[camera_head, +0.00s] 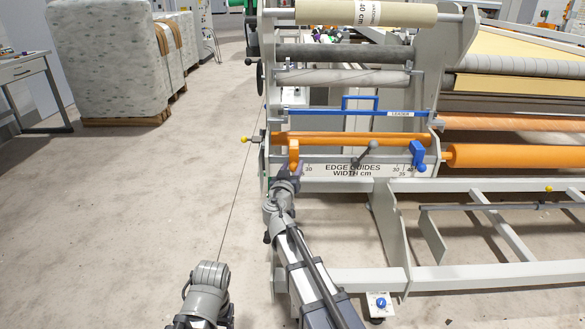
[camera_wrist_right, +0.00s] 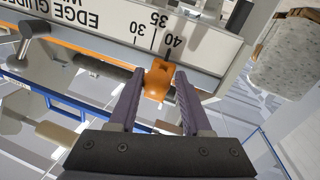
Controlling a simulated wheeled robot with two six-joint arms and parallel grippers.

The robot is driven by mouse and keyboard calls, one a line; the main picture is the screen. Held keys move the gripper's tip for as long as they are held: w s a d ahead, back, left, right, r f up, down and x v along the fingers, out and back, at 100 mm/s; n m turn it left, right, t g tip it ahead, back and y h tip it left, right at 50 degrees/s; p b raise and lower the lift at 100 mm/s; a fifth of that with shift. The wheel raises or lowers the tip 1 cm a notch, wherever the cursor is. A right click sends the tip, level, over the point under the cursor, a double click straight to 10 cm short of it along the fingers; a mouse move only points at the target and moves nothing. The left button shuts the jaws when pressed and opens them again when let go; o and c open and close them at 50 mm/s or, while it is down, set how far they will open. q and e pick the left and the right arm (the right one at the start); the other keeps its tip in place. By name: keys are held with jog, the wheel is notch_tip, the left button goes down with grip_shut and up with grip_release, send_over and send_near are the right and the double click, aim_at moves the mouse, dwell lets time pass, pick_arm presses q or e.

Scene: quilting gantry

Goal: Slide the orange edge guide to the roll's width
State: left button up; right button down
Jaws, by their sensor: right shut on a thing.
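The orange edge guide (camera_head: 294,153) sits near the left end of the guide rail, under the orange bar. My right gripper (camera_head: 290,170) is at it, and in the right wrist view my fingers (camera_wrist_right: 158,98) are shut on the orange guide (camera_wrist_right: 158,80). The width scale (camera_wrist_right: 150,35) shows 30, 35 and 40 there, with the guide close to the 35 and 40 marks. My left gripper is out of view; only a left arm link shows.
A blue edge guide (camera_head: 417,155) sits at the rail's right end. A blue bar (camera_head: 345,113) runs above. Wrapped stacks (camera_head: 105,60) stand at left; the floor (camera_head: 130,210) before them is clear.

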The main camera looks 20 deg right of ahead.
dwell(0.8)
jog(key=shift+s+d, duration=0.15)
jog(key=shift+d, duration=0.1)
jog(key=c, duration=0.5)
grip_release()
jog(key=shift+v, duration=3.9)
